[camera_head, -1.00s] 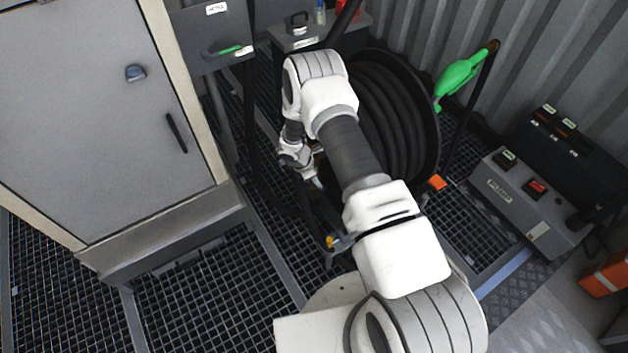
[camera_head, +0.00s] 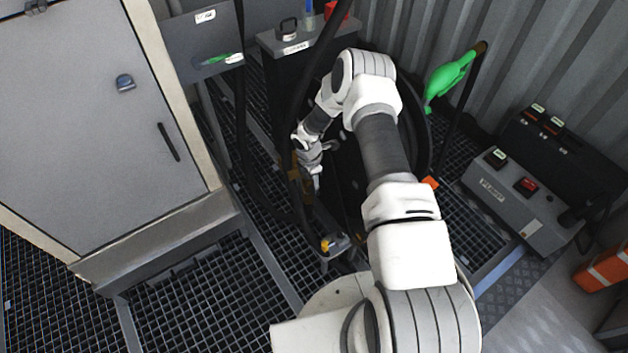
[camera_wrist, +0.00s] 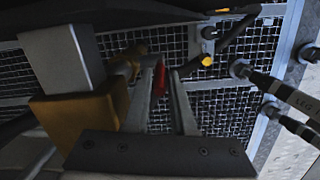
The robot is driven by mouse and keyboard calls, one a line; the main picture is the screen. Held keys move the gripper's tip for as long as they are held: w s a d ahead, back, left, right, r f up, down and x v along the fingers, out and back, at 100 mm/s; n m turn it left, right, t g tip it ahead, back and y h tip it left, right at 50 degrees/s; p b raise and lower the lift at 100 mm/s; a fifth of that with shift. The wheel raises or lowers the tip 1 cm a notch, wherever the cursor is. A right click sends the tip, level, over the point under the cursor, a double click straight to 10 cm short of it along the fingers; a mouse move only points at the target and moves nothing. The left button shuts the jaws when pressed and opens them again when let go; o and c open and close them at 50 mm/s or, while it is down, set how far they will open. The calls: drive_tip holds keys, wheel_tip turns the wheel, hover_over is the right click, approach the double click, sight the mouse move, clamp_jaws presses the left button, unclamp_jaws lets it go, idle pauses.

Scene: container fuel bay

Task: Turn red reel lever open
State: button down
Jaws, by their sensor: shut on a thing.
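The red reel lever (camera_wrist: 159,78) shows in the wrist view as a short red piece between the two fingers of my gripper (camera_wrist: 166,80). The gripper is shut on it. A brass-coloured valve body (camera_wrist: 75,112) with a grey block above it sits just left of the fingers. In the head view my gripper (camera_head: 316,180) points down at the left side of the hose reel (camera_head: 424,140). The lever is hidden there, and my arm covers most of the reel. How far the lever is turned I cannot tell.
A grey cabinet (camera_head: 80,130) stands at left. A green nozzle (camera_head: 448,78) hangs by the corrugated wall. A grey pump box (camera_head: 512,200) with switches is at right. Dark hoses run down beside my gripper. The grating floor (camera_head: 200,300) at front left is clear.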

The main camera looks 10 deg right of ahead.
drive_tip(key=c, duration=0.8)
unclamp_jaws()
drive_tip(key=shift+o, duration=0.2)
drive_tip(key=shift+a, duration=0.15)
